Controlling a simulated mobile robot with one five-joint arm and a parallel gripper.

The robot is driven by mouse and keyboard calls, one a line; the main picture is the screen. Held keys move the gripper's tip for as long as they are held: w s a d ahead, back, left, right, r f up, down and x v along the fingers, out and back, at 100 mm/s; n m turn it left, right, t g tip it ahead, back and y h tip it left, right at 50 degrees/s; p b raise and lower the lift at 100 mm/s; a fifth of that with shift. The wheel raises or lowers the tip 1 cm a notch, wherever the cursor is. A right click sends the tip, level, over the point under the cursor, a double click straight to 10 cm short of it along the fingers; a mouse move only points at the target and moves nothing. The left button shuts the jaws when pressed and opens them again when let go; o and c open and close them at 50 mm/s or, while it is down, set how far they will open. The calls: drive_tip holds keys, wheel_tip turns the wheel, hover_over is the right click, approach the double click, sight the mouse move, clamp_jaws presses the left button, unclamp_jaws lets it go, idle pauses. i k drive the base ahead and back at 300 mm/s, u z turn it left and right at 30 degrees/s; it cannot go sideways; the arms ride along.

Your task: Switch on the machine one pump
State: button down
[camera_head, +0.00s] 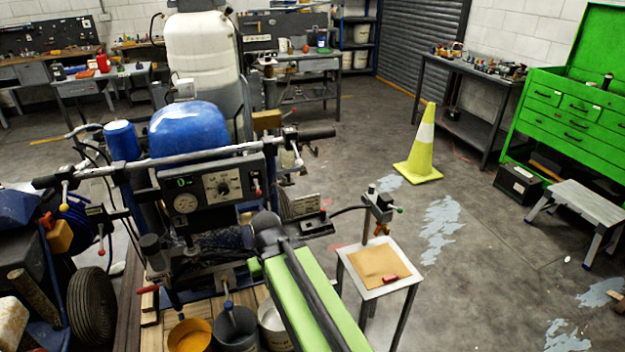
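The line striper (212,160) stands at the left centre, with a handlebar across it. Its grey control panel (250,167) faces me and carries a small green-lit display (183,183), a round pressure gauge (186,203) and a dial with a dark knob (222,187). A small red-tipped lever (257,190) sits at the panel's right edge. I cannot tell which control is the pump switch or how it is set. My green and black arm reaches up from the bottom edge, in front of the machine's lower right. My gripper is out of view.
Several buckets (236,328) stand on a wooden pallet below the panel. A small table (345,255) with a brown sheet stands right of my arm. A yellow cone (421,150), a step stool (577,205) and a green tool chest (570,110) stand farther right. The floor between is clear.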

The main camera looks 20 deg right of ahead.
sight(259, 191)
drive_tip(key=z, duration=0.35)
drive_tip(key=k, duration=0.15)
drive_tip(key=u, duration=3.7)
drive_tip(key=k, duration=1.65)
drive_tip(key=z, duration=0.7)
drive_tip(key=i, duration=0.95)
drive_tip(key=u, duration=0.05)
